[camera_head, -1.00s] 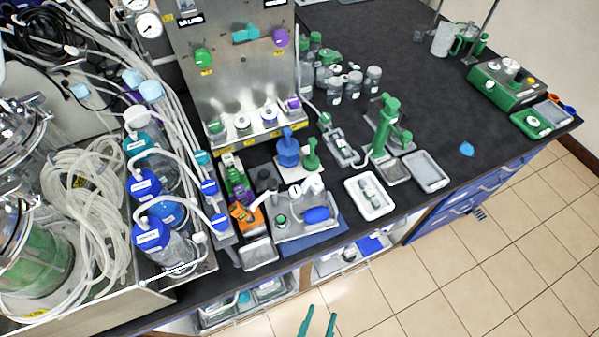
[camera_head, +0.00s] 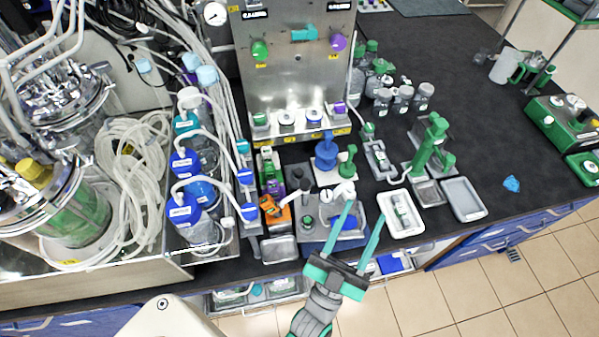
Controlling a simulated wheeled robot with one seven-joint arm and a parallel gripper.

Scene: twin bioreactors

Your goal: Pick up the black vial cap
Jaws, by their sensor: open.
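My gripper (camera_head: 364,209) is open, with two long teal fingers spread apart and pointing up the picture toward the bench. Its left finger overlaps the right part of a grey metal tray (camera_head: 318,238), and its right finger ends close to the left edge of a white tray (camera_head: 402,232). Nothing shows between the fingers. I cannot make out a black vial cap for certain. The grey tray holds a small green-topped piece (camera_head: 308,220) and a blue piece (camera_head: 341,224) partly hidden by the left finger. The white tray holds small pale and green pieces.
A blue bottle (camera_head: 326,155) and green-handled stand (camera_head: 430,145) rise behind the trays. Tubing and blue-capped bottles (camera_head: 185,210) crowd the left. An empty grey tray (camera_head: 464,199) lies to the right. The black bench top (camera_head: 440,70) is mostly clear at upper right.

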